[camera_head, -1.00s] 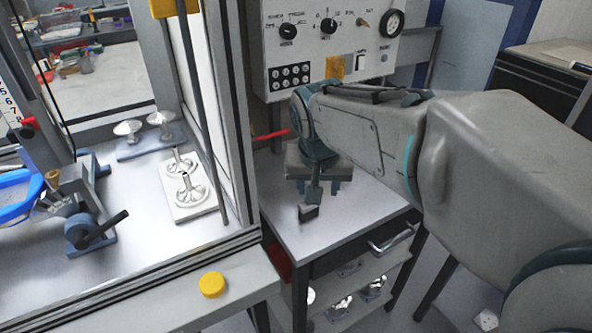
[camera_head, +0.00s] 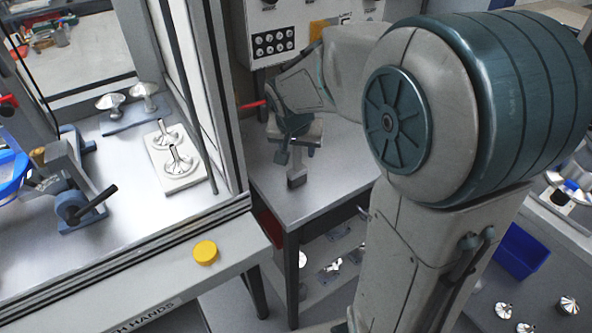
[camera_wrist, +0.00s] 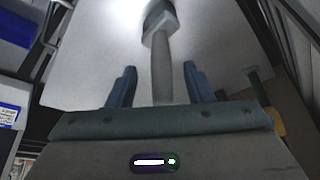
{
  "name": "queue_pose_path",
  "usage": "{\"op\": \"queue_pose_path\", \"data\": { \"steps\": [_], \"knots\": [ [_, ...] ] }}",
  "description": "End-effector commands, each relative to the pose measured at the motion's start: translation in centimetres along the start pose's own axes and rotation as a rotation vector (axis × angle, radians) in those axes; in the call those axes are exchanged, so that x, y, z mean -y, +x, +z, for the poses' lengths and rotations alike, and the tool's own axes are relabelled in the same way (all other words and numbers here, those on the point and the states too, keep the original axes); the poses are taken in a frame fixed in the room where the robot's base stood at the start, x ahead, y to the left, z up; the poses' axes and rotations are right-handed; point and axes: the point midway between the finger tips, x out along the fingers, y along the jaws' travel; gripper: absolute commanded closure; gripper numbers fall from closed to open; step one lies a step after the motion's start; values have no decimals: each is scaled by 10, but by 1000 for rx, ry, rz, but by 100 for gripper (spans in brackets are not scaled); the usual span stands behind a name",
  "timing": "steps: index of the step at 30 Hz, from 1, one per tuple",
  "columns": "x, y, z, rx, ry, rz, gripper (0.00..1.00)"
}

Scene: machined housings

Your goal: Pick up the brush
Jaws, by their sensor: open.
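The brush (camera_wrist: 162,70) shows in the wrist view as a grey handle running between my two blue fingers, with a wider block at its far end near the top edge. My gripper (camera_wrist: 161,85) is open, with a gap on both sides of the handle. In the head view my gripper (camera_head: 297,152) is low over the grey side table (camera_head: 340,160). A small dark block, apparently the brush's end (camera_head: 297,178), shows just in front of it. The rest of the brush is hidden there by my gripper.
A framed cabinet (camera_head: 215,90) stands left of the table, with metal parts on a pale plate (camera_head: 185,180) inside. A control panel (camera_head: 285,35) rises behind the table. A red rod (camera_head: 252,104) is near my wrist. A yellow cap (camera_head: 205,252) is on the front ledge.

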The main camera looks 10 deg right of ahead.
Motion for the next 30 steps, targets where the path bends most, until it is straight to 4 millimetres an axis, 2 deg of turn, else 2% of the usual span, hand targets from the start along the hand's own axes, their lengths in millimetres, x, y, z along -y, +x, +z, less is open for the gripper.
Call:
{"op": "queue_pose_path", "data": {
  "steps": [6,15,16,21,30],
  "knots": [
    [1,29,2,3,0,2,54],
    [1,35,2,0,0,0,54],
    [1,35,2,0,0,0,56],
    [1,35,2,0,0,0,100],
    [1,34,1,-1,0,0,100]
  ]
}}
